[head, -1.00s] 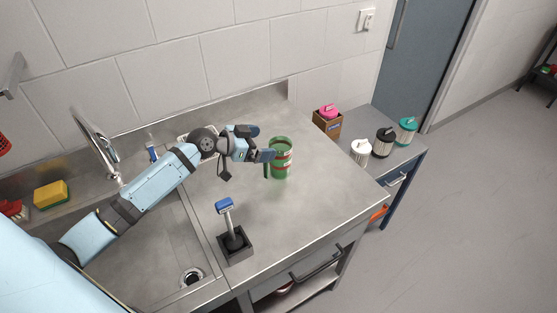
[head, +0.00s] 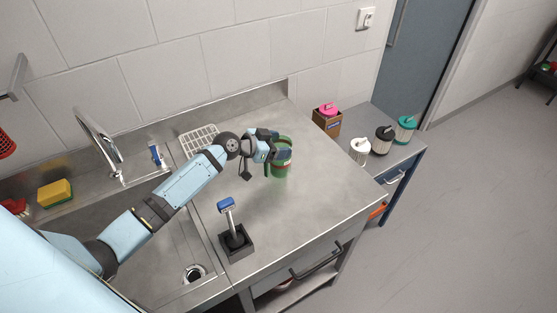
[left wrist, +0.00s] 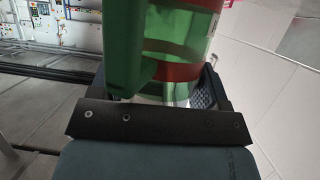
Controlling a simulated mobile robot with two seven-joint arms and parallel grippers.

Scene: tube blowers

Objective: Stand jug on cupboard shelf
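The jug (head: 281,170) is green and see-through with red bands and stands upright on the steel counter. Its green handle (head: 267,165) faces left in the head view. My left gripper (head: 279,144) is at the jug's upper part, with its fingers apart on either side. In the left wrist view the jug (left wrist: 180,45) fills the space between the fingers, its handle nearest the camera. The textured pad of the right-hand finger shows beside the jug, so the grip looks open. A cupboard shelf is not clearly identifiable. My right gripper is not in view.
A blue-handled brush in a dark holder (head: 236,243) stands near the counter's front. A sink with a tap (head: 100,140) and yellow sponge (head: 55,193) lie left. A side table holds a cardboard box (head: 327,123) and several lidded jars (head: 382,141). The counter right of the jug is clear.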

